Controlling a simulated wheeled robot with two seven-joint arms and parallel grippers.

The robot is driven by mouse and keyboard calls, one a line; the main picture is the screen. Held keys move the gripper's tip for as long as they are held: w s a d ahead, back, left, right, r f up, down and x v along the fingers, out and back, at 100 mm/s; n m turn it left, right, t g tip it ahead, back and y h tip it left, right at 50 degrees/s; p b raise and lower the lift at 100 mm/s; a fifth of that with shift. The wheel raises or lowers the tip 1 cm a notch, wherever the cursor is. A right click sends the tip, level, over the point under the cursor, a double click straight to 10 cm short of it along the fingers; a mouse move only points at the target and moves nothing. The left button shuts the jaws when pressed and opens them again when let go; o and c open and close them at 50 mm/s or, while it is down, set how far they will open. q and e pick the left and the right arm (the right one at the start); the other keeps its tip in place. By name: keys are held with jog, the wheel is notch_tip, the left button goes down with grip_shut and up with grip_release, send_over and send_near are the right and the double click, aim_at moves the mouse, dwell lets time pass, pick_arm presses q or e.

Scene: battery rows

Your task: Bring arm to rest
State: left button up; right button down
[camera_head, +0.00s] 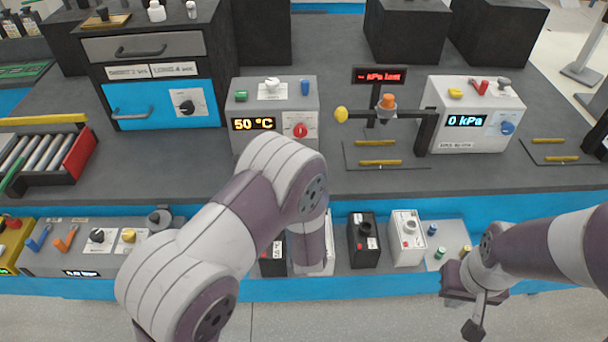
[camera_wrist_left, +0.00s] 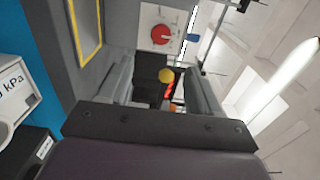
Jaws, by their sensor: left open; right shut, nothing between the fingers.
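My left arm (camera_head: 245,215) reaches in from the lower left in the head view. It bends at an elbow over the bench front, and its forearm drops in front of the small battery-like boxes. Its gripper cannot be made out in that view. In the left wrist view my left gripper (camera_wrist_left: 157,72) has its two fingers apart with an empty gap between them. My right arm (camera_head: 560,245) comes in from the right. My right gripper (camera_head: 474,322) hangs over the floor in front of the bench, shut and empty.
A 50 °C device (camera_head: 273,115) and a 0 kPa device (camera_head: 470,118) stand on the grey bench (camera_head: 360,185). The floor (camera_head: 400,318) in front is clear.

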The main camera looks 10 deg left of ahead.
pick_arm(q)
jog(key=shift+s+d, duration=0.1)
jog(key=shift+s, duration=0.2)
